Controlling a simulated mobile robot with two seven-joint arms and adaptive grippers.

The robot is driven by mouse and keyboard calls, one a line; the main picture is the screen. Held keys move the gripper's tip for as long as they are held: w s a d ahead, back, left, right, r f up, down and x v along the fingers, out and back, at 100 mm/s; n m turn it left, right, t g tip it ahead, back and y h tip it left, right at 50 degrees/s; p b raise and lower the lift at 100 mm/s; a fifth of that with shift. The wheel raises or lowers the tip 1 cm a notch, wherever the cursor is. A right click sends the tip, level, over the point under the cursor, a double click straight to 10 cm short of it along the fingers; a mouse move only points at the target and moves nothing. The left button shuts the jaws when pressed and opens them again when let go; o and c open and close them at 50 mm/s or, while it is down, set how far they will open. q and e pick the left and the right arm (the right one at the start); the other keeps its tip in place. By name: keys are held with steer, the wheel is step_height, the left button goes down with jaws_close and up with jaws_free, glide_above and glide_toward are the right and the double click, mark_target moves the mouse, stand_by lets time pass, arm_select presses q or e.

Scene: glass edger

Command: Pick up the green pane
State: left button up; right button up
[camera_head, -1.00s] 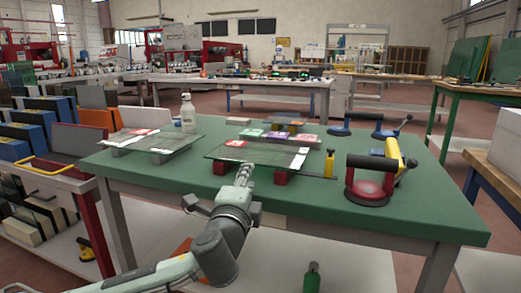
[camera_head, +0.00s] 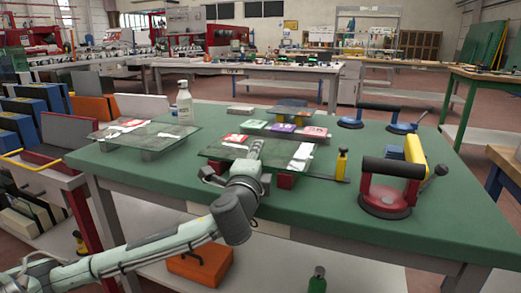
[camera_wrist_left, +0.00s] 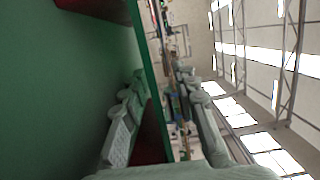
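Two greenish glass panes lie raised on blocks on the green table. The nearer middle pane (camera_head: 275,158) rests on red blocks and carries a red-and-white label and a white strip. The left pane (camera_head: 163,134) rests on grey blocks. My left gripper (camera_head: 256,149) is at the front edge of the middle pane. In the left wrist view the fingers of this gripper (camera_wrist_left: 165,100) stand apart, with the pane's edge (camera_wrist_left: 152,95) running between them; contact cannot be made out. My right gripper is not in view.
On the green table (camera_head: 330,215), a red suction lifter (camera_head: 388,190) stands at right and a blue one (camera_head: 390,118) behind. A white bottle (camera_head: 184,103) stands behind the left pane. Coloured pads (camera_head: 282,130) lie behind.

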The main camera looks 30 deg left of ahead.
arm_select(q)
steer(key=x, duration=0.3)
steer(key=shift+w+a, duration=0.1)
steer(key=shift+w, duration=0.15)
steer(key=shift+c, duration=0.2)
jaws_close()
steer(key=shift+r, duration=0.1)
